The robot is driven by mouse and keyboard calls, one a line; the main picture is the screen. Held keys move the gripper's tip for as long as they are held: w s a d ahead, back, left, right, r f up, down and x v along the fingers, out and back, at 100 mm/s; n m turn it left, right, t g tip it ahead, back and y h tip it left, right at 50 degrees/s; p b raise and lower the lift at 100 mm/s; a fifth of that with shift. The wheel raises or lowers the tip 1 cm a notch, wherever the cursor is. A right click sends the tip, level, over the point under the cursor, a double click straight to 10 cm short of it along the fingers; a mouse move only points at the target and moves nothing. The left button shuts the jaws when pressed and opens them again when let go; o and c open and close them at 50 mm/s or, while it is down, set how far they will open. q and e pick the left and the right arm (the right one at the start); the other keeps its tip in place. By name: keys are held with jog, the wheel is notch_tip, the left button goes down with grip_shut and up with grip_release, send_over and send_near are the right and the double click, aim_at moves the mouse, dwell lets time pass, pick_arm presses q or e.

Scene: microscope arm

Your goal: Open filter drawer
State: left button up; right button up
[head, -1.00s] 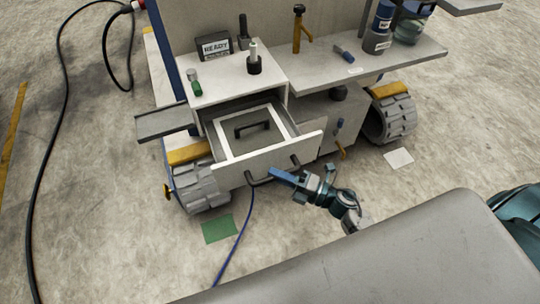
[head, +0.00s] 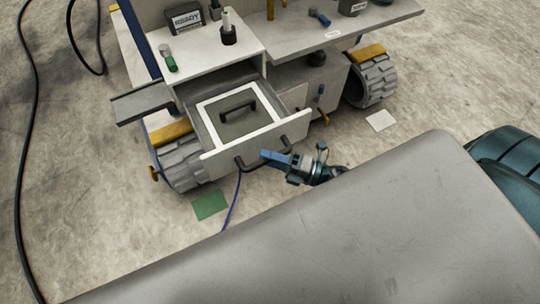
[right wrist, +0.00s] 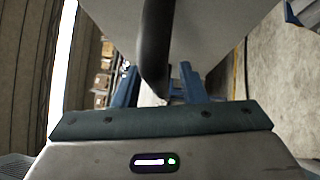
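The filter drawer (head: 212,160) stands pulled out of the white cabinet, with a white frame (head: 208,115) and a dark inner handle (head: 238,108) inside it. A dark bar handle (head: 245,165) is on the drawer's front. My right gripper (head: 272,156) is at this front handle, with its blue fingers pointing left in the head view. In the right wrist view, the dark handle (right wrist: 153,50) lies between the two parted blue fingers (right wrist: 160,92). A gap shows beside the handle, and contact is not clear. My left gripper is not in view.
A side shelf (head: 145,101) sticks out left of the drawer. A blue cable (head: 233,200) and a green patch (head: 210,205) are on the floor in front.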

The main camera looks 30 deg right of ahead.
dwell(0.3)
